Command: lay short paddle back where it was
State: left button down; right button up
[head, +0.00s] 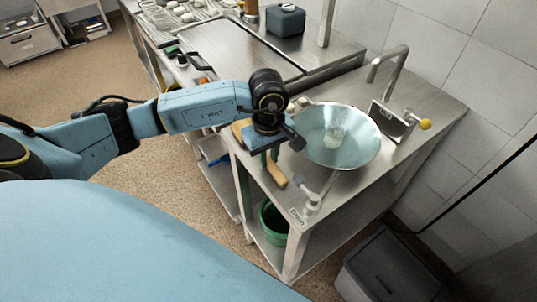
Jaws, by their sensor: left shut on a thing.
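My left gripper (270,157) reaches in from the left and points down over the metal counter, in front of the round metal bowl. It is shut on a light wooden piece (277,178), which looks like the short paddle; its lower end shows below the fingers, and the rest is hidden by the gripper. Whether the piece touches the counter I cannot tell. Another tan wooden edge (239,130) shows just left of the gripper, mostly hidden. My right gripper is not in view.
A wide metal bowl (362,151) sits in the counter (372,185), with a tap (391,70) behind it. A white fitting (313,201) stands near the front corner. A green bucket (272,222) is below, and a grey bin (385,270) stands at lower right.

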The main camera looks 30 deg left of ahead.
pick_arm(q)
jog(key=shift+f, duration=0.25)
jog(key=c, duration=1.2)
grip_release()
notch_tip(320, 180, up, 13)
jog(key=shift+r, duration=0.2)
